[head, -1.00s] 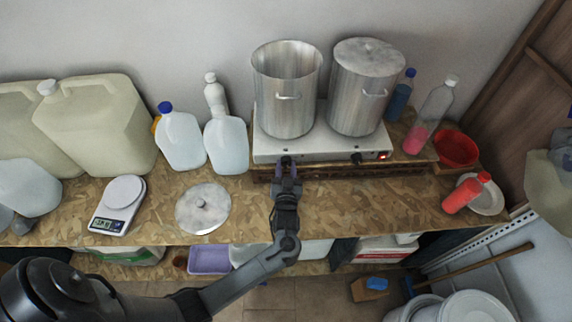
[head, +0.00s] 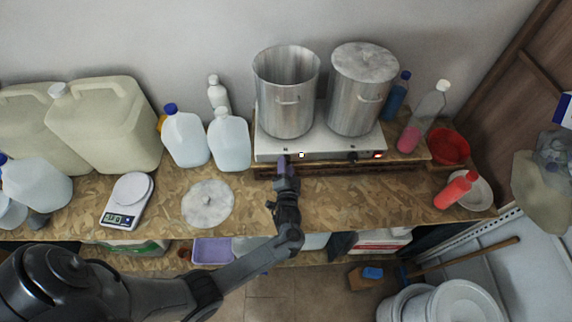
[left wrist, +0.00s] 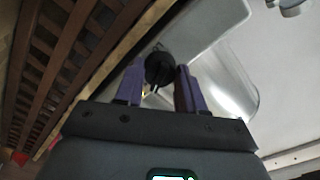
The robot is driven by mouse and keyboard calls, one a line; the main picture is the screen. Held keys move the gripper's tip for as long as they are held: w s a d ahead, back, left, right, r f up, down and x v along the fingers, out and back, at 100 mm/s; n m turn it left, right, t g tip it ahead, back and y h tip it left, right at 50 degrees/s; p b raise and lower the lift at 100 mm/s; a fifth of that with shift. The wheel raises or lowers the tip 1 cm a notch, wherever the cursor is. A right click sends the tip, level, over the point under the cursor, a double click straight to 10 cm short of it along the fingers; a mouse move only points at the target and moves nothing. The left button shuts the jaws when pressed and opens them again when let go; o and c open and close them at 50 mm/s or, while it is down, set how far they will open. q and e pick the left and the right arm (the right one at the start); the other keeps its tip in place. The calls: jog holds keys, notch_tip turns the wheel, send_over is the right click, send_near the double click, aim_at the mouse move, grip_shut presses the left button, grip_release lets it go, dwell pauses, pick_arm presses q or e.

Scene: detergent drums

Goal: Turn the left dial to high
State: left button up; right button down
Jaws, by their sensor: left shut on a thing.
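The two-burner hot plate (head: 318,149) stands on a raised wooden board at the back of the bench. My left gripper (head: 283,162) is at the left part of its front panel and hides the left dial in the head view. In the left wrist view the left dial (left wrist: 159,68) is a round black knob between the purple fingertips of my left gripper (left wrist: 160,86), which is shut on it. Its pointer setting cannot be read. A small bright bluish-white spot (head: 301,155) shows on the panel just right of the gripper. My right gripper is not in view.
An open steel pot (head: 286,95) stands on the left burner and a lidded pot (head: 361,90) on the right. The right dial (head: 352,156) sits beside a red light (head: 378,155). Jugs (head: 229,142), a loose lid (head: 208,204) and a scale (head: 128,200) stand left.

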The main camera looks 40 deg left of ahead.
pick_arm(q)
jog(key=shift+m, duration=0.3)
dwell(0.4)
jog(key=o, duration=1)
jog(key=shift+o, duration=0.2)
jog(key=b+v, duration=0.1)
jog(key=v, duration=0.9)
jog(key=shift+s+d, duration=0.25)
jog(key=shift+d, duration=0.1)
